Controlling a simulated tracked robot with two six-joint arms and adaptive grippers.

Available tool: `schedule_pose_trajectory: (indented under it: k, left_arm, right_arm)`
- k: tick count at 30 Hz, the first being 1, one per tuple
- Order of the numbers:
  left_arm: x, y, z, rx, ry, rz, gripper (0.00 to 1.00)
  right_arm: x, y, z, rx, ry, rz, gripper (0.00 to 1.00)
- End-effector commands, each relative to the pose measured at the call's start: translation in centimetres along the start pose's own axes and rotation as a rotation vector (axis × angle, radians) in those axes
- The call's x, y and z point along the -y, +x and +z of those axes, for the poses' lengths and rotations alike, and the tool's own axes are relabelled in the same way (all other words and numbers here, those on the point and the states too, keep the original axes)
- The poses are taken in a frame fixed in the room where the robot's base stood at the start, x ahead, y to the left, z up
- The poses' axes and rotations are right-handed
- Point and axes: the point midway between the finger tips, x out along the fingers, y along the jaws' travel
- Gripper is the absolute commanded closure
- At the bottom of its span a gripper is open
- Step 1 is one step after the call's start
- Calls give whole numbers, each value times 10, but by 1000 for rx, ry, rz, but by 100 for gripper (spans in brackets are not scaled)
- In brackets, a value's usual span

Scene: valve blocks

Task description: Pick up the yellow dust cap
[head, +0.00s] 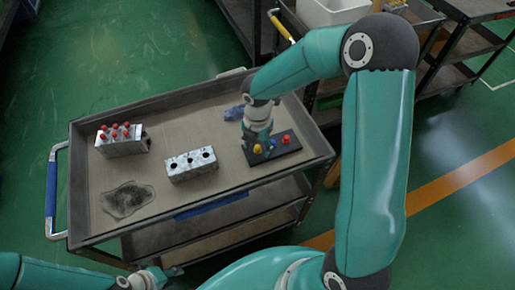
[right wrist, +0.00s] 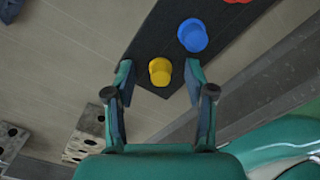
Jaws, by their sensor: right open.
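The yellow dust cap (head: 257,149) sits near the left end of a dark strip (head: 277,151) on the cart, beside a blue cap (head: 271,144) and a red cap (head: 286,139). In the right wrist view the yellow cap (right wrist: 160,71) lies between the fingertips of my right gripper (right wrist: 159,80), with a gap on each side. That gripper is open and empty; its height over the cap is hard to judge. In the head view it also shows above the strip (head: 257,134). My left gripper (head: 150,279) is low at the cart's front edge, its fingers unclear.
A metal block with dark holes (head: 190,165) stands left of the strip. Another block with several red caps (head: 122,138) is further left. The cart has a raised rim.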

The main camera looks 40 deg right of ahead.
Motion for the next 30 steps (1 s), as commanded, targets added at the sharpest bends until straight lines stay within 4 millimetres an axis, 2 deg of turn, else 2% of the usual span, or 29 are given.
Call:
schedule_pose_trajectory:
  k: [4,5,9,12,23,30]
  left_arm:
    - [0,0,0,0,0,0,60]
    - [0,0,0,0,0,0,60]
    - [0,0,0,0,0,0,60]
    - [0,0,0,0,0,0,60]
    - [0,0,0,0,0,0,60]
    - [-1,-2,0,0,0,0,60]
  right_arm:
    - [0,0,0,0,0,0,45]
    - [0,0,0,0,0,0,49]
    - [0,0,0,0,0,0,72]
    - [0,0,0,0,0,0,86]
    - [0,-1,0,0,0,0,86]
    - [0,-15,0,1,0,1,86]
